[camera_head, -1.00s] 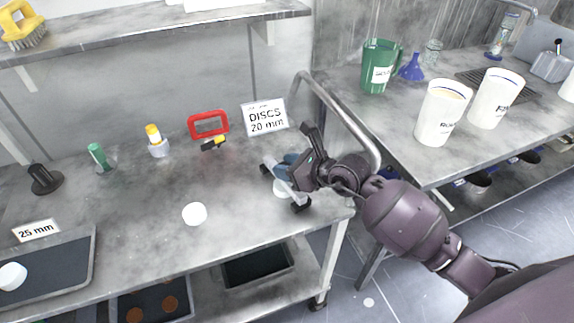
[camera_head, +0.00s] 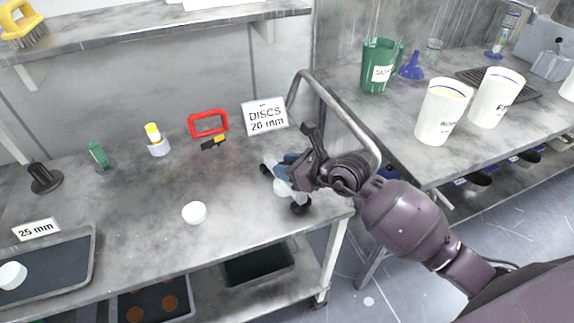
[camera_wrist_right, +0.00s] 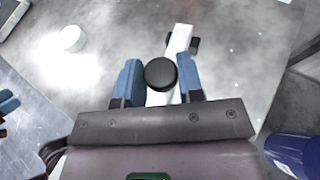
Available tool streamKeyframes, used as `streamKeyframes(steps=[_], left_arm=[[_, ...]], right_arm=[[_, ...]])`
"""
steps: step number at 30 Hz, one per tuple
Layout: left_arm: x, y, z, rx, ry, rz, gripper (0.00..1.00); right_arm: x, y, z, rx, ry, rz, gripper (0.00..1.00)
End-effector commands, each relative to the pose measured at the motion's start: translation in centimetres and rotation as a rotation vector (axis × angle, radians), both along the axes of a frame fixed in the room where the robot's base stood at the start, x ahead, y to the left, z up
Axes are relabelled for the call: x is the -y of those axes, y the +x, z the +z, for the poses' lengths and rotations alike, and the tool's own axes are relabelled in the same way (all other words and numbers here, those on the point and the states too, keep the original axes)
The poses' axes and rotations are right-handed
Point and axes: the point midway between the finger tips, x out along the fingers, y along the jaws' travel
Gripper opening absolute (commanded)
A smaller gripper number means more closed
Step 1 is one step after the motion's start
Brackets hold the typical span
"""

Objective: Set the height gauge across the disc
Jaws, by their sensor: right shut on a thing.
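My right gripper (camera_head: 284,163), with blue fingertips, is shut on the height gauge (camera_wrist_right: 178,42), a white bar with black feet and a round black knob. In the right wrist view the knob lies between the fingertips (camera_wrist_right: 160,77). In the head view the gauge is at the right end of the bench; whether its feet touch the bench is unclear. Another white disc (camera_head: 194,212) lies alone in the middle of the bench and also shows in the wrist view (camera_wrist_right: 72,38).
A "DISCS 20 mm" sign (camera_head: 265,117) and a metal rail (camera_head: 340,108) stand close by the gripper. A tray (camera_head: 78,262) marked 25 mm holds a white disc at left. A red frame (camera_head: 208,123) is at the back. The bench around the lone disc is clear.

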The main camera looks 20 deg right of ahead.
Motion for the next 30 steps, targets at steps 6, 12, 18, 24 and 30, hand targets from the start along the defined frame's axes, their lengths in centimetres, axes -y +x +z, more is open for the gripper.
streamKeyframes(steps=[6,12,18,24,30], left_arm=[[-0.01,-0.09,-0.24,-0.004,0.000,0.000,0.43],[-0.01,-0.13,-0.33,-0.006,0.000,0.001,0.43],[-0.01,-0.15,-0.40,-0.007,0.000,0.001,0.43],[-0.01,-0.15,-0.44,-0.007,0.000,0.001,0.43],[0.00,-0.13,-0.42,-0.006,0.000,0.001,0.43]], right_arm=[[-0.02,0.02,-0.07,0.002,0.001,0.000,0.00],[-0.02,0.02,-0.20,0.002,0.001,0.000,0.00],[-0.02,0.02,-0.33,0.002,0.001,0.000,0.00],[-0.02,0.03,-0.45,0.002,0.001,0.000,0.00],[-0.01,0.02,-0.59,0.002,0.001,0.000,0.00]])
